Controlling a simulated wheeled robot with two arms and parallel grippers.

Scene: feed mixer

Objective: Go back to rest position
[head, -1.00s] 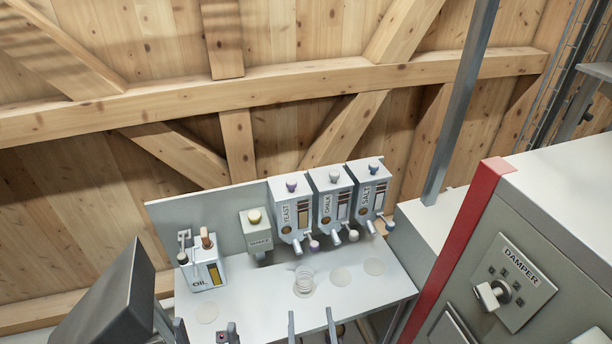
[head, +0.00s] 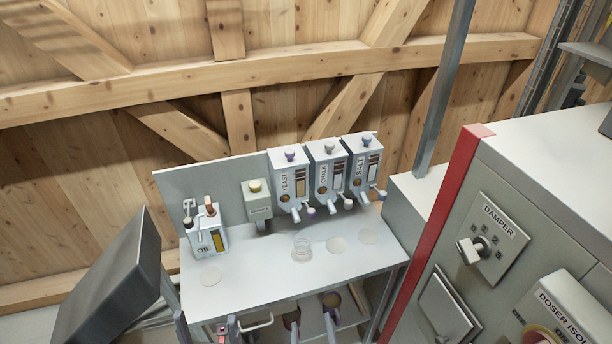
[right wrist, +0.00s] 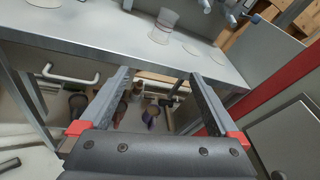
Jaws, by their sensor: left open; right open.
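My left gripper (head: 206,328) is only partly in the head view, at the bottom edge left of centre, with its fingers apart and nothing seen between them. My right gripper (right wrist: 158,85) fills the lower part of the right wrist view. Its two grey fingers with red bases are spread wide and touch nothing. It is low in front of the dosing table (head: 250,285), below the tabletop edge. Beyond its fingers, dark cups or scoops (right wrist: 150,116) sit under the table, apart from the fingers.
On the table stand a clear beaker (head: 301,250), an oil can (head: 208,232) and yeast (head: 289,182), chalk (head: 326,178) and salt (head: 362,172) dispensers. A white handle (right wrist: 70,78) is under the table edge. A grey cabinet with a damper switch (head: 482,248) stands at right.

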